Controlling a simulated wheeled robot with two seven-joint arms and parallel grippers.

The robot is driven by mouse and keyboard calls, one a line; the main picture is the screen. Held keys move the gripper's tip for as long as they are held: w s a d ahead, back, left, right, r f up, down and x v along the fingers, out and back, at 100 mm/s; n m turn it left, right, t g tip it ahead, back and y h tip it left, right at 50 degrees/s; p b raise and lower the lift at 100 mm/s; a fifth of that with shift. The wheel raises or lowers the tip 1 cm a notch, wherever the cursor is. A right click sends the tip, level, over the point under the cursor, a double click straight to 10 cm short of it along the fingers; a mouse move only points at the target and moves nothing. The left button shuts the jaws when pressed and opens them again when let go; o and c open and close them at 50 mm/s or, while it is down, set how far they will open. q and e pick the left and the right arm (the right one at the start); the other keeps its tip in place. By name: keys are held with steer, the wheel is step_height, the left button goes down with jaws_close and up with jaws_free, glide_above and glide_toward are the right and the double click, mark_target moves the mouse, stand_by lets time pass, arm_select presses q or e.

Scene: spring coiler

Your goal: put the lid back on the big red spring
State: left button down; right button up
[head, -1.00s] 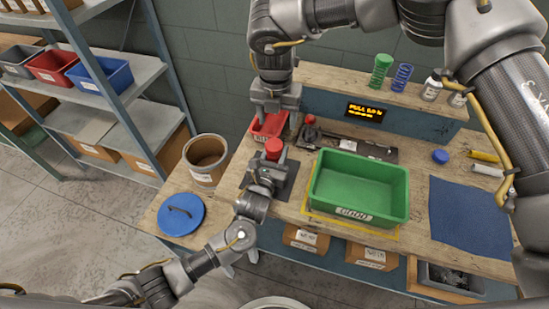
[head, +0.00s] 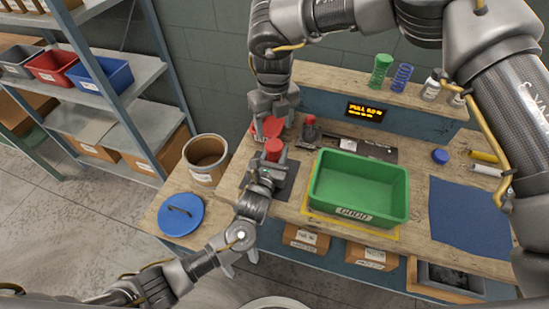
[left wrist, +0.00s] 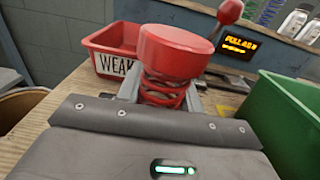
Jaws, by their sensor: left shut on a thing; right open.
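The big red spring (left wrist: 163,90) stands upright between the fingers of my left gripper (left wrist: 165,100), which is shut on it. A thick round red lid (left wrist: 175,50) sits over the top of its coils in the left wrist view. I cannot tell whether the lid is fully seated. In the head view the red lid (head: 273,146) shows above my left gripper (head: 268,168), and the coils are mostly hidden.
The red WEAK bin (left wrist: 108,62) is behind the spring. A red-knobbed lever (head: 310,122) stands to its right. A green GOOD bin (head: 345,215) is right of the spring. A blue handled disc (head: 181,213) and an open tub (head: 205,160) are at left. A blue mat (head: 468,215) is clear.

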mark_target(274, 144)
step_height(274, 144, down, 8)
steer(key=shift+r, duration=0.25)
steer(key=c, duration=1)
steer(key=m, duration=0.4)
steer(key=shift+m, duration=0.4)
steer(key=o, duration=1.1)
steer(key=shift+r, duration=0.15)
steer(key=shift+r, duration=2.15)
